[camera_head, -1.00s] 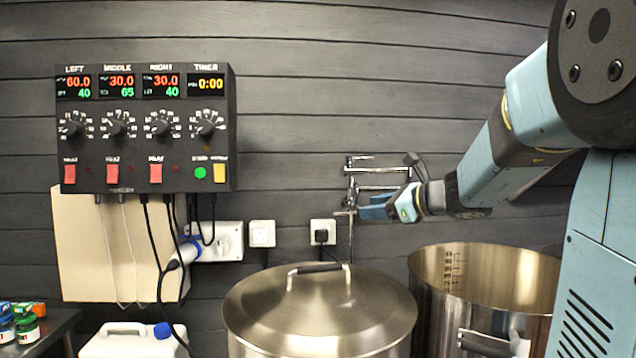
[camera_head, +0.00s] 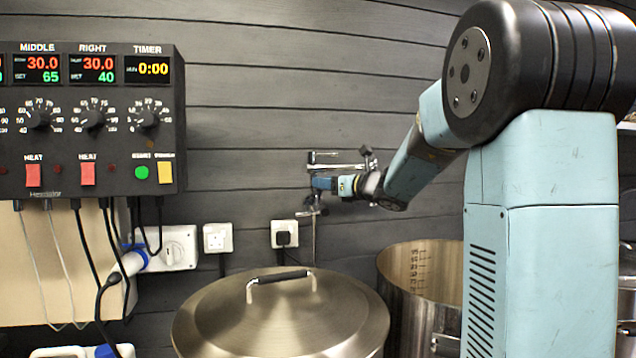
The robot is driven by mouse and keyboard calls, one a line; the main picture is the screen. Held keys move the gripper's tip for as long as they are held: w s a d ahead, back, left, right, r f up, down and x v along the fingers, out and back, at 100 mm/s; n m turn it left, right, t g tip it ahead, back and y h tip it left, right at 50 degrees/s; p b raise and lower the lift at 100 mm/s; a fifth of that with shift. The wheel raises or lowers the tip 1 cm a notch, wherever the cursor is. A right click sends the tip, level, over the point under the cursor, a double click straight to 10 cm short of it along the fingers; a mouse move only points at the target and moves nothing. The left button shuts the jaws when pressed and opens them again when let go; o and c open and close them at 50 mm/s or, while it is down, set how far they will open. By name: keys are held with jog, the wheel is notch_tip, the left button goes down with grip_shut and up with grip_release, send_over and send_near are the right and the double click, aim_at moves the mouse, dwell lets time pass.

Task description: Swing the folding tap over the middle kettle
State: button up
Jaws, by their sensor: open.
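The folding tap (camera_head: 340,165) is a chrome jointed pipe on the dark plank wall, folded close to the wall, with a thin pipe hanging below it. My gripper (camera_head: 318,184) is open at the tap's left end, just below its upper arm. The small size hides whether the fingers touch the tap or stand around its pipe. A steel kettle with a domed lid (camera_head: 280,315) stands below the tap. An open steel kettle (camera_head: 420,290) stands to its right, partly behind my arm. I cannot tell for sure which kettle is the middle one.
A control box (camera_head: 90,120) with displays, knobs and switches hangs on the left wall, with cables below it. Wall sockets (camera_head: 218,238) sit between box and tap. A white container (camera_head: 80,351) stands at bottom left. The lid's handle (camera_head: 280,277) sticks up.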

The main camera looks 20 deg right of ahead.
jog(key=shift+x, duration=2.7)
grip_shut()
